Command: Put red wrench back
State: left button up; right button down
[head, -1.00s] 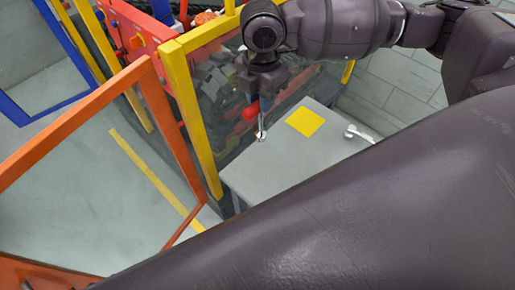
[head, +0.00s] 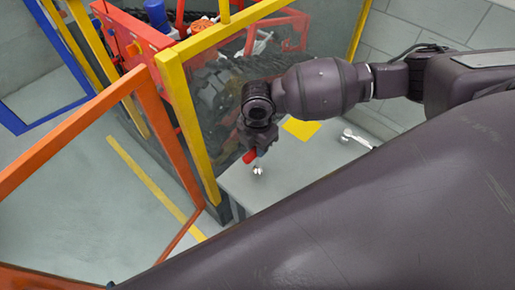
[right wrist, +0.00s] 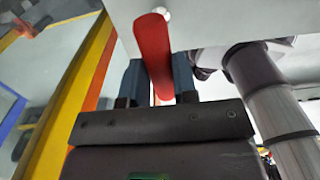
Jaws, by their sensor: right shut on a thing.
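The red wrench (head: 249,157) has a red handle and a shiny metal end. My right gripper (head: 262,142) is shut on it, over the near left part of a grey tabletop (head: 275,190). The metal end points down; I cannot tell whether it touches the top. In the right wrist view the red handle (right wrist: 154,48) sits between the two blue-grey fingers of my right gripper (right wrist: 156,78). A yellow square (head: 301,129) on the tabletop is partly hidden by my right arm. My left gripper is not in view.
A silver tool (head: 357,138) lies at the tabletop's right side. A yellow-framed clear panel (head: 195,130) stands along its left, with a tracked machine (head: 215,85) behind. An orange-framed panel (head: 165,140) stands farther left. A brick wall (head: 425,35) is behind.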

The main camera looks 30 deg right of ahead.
notch_tip(320, 180, down, 2)
jog(key=shift+f, duration=0.1)
jog(key=c, duration=0.9)
grip_release()
notch_tip(320, 180, up, 12)
jog(key=shift+b, duration=0.35)
jog(key=shift+w, duration=0.1)
